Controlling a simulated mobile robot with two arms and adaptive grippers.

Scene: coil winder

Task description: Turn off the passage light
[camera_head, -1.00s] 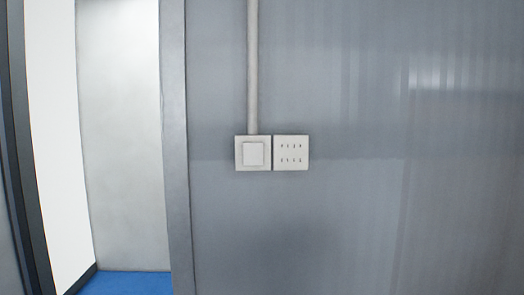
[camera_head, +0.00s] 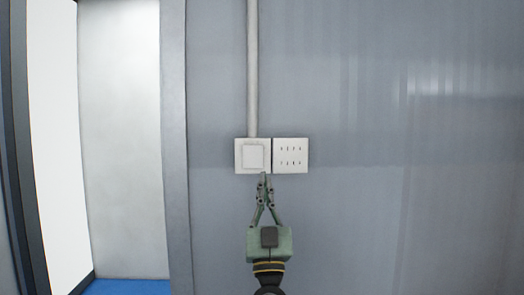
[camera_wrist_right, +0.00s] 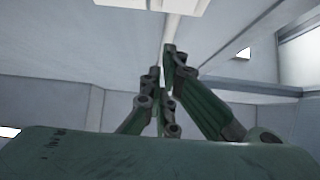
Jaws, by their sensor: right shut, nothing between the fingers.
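The light switch (camera_head: 253,155) is a white square plate with one large rocker, on the grey wall at the foot of a vertical conduit. My right gripper (camera_head: 264,179) is shut and empty, pointing up, with its fingertips at the lower edge of the switch in the head view. I cannot tell whether they touch it. In the right wrist view the green fingers (camera_wrist_right: 168,62) come together in front of the wall, and a white plate (camera_wrist_right: 150,5), cut off by the top edge, shows above them. My left gripper is in neither view.
A white socket plate (camera_head: 291,155) with several slots sits directly to the right of the switch. The conduit (camera_head: 252,70) runs up the wall. A doorway with a grey frame (camera_head: 174,150) opens at the left onto a blue floor (camera_head: 125,287). The wall at the right is bare.

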